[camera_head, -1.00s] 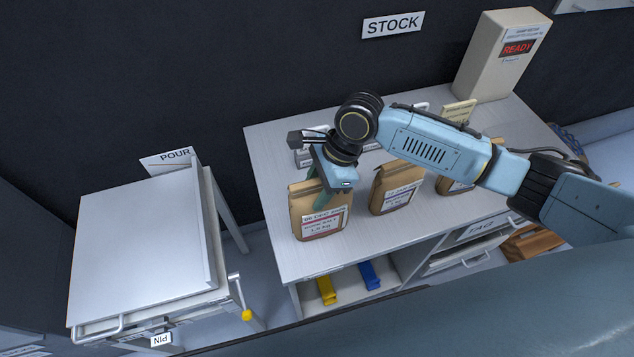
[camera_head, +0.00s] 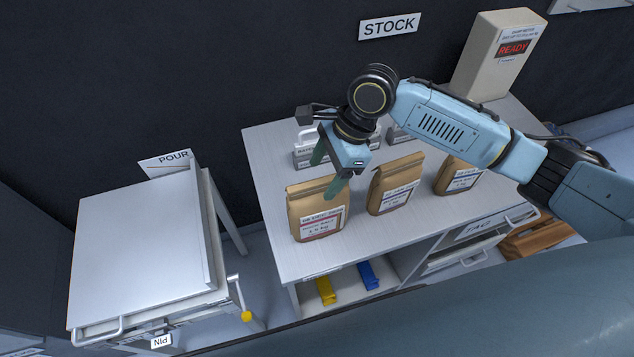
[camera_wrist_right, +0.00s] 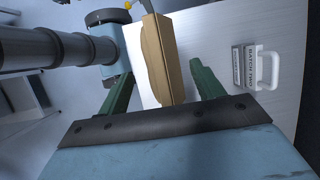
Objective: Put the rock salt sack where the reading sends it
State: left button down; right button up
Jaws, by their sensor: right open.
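Three brown paper sacks stand upright in a row on the white bench: a left one with a red-striped label (camera_head: 318,212), a middle one with a blue-striped label (camera_head: 393,187) and a right one (camera_head: 458,177). The small print is too blurred to tell which is rock salt. My right gripper (camera_head: 328,170) is open, at the upper right of the left sack, with one finger overlapping its top edge in the head view. In the right wrist view a sack (camera_wrist_right: 172,65) shows between the spread green fingers. The beige meter (camera_head: 500,60) displays READY. My left gripper is out of view.
The POUR hopper (camera_head: 140,245) with a flat grey lid stands left, with a yellow-knobbed lever (camera_head: 246,315). Handled blocks (camera_head: 305,157) stand behind the sacks. Yellow (camera_head: 326,291) and blue (camera_head: 368,275) items sit on the lower shelf. A TAG drawer (camera_head: 470,245) is right.

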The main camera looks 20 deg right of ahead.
jog(key=v, duration=0.6)
jog(key=shift+d+r, duration=0.1)
jog(key=shift+r, duration=0.05)
